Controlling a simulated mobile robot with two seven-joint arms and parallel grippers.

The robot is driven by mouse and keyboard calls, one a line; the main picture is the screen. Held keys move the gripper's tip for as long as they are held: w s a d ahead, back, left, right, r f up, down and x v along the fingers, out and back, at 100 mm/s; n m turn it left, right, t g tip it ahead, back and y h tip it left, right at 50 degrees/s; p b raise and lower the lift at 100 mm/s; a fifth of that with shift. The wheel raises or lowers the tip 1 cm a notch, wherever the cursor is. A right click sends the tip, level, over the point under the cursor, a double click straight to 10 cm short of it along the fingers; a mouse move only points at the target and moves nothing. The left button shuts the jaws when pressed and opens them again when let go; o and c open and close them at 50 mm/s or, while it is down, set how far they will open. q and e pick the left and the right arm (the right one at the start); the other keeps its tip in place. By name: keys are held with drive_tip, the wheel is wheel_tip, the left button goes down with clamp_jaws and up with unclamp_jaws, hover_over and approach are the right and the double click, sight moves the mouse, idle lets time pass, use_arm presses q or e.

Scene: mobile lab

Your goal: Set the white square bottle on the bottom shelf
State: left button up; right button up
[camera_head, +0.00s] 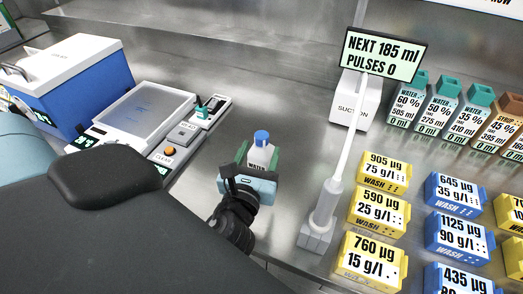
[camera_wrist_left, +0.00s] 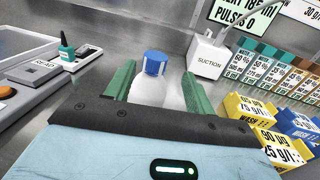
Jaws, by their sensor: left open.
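The bottle's lower part is hidden behind the gripper body. My right gripper does not show. No shelf that I can identify as the bottom shelf shows.
A white suction unit (camera_head: 355,101) with a tube and grey-white stand (camera_head: 318,232) is right of the bottle. Several yellow boxes (camera_head: 375,215) and blue boxes (camera_head: 459,238) stand further right, with water cartons (camera_head: 437,101) behind. A balance (camera_head: 130,116) and blue-white box (camera_head: 70,85) are left.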

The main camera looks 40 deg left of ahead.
sight(260, 143)
use_arm(q)
drive_tip(key=x, duration=0.5)
drive_tip(key=shift+s+a, duration=0.1)
drive_tip(key=shift+a, duration=0.2)
clamp_jaws()
